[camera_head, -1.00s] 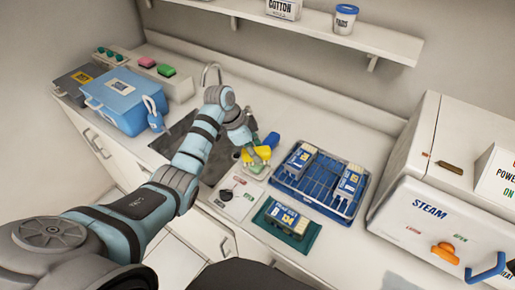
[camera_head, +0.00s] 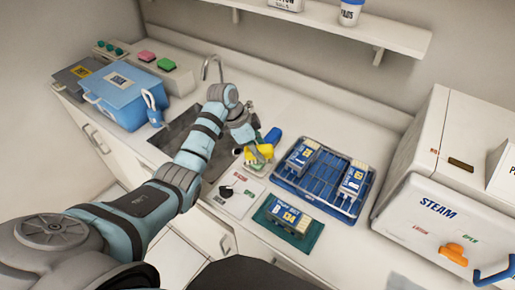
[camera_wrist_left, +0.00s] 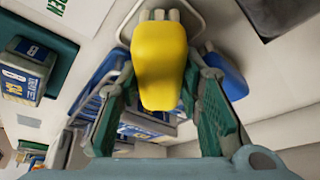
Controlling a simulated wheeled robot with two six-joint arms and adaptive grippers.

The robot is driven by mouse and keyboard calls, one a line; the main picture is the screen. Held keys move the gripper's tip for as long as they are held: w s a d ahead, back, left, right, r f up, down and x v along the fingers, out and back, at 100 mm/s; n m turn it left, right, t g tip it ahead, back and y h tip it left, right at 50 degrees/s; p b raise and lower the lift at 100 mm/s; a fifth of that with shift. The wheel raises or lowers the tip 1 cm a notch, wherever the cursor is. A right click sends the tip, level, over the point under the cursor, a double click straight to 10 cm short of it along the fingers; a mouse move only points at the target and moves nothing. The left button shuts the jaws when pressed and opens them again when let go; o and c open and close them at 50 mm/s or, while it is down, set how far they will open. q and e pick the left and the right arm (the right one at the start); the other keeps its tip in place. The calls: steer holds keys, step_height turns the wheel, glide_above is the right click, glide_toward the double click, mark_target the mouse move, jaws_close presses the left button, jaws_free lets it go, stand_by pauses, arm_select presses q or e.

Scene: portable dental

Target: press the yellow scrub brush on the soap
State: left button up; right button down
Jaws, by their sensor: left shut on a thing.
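The yellow scrub brush (camera_head: 252,156) is in my left gripper (camera_head: 259,149), low over the counter at the right end of the sink. In the left wrist view the yellow body (camera_wrist_left: 160,62) fills the middle between green-padded fingers, with pale bristles at its far end. My left gripper is shut on it. A pale dish (camera_head: 257,170) lies under the brush. The soap is not clearly seen there; the gripper and brush cover that spot. I cannot tell whether the bristles touch anything. My right gripper is not in view.
A blue object (camera_head: 272,136) stands close behind the gripper. A blue rack (camera_head: 345,212) with packs is to the right, a pack on a green mat (camera_head: 307,243) in front. The sink (camera_head: 176,136) and blue box (camera_head: 127,100) lie left, the white steam unit (camera_head: 410,215) right.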

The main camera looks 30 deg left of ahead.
arm_select(q)
steer(key=shift+f, duration=0.35)
steer(key=shift+s, duration=0.15)
stand_by(1.5)
step_height(320, 180, up, 5)
steer(key=p, duration=0.6)
steer(key=shift+r, duration=1)
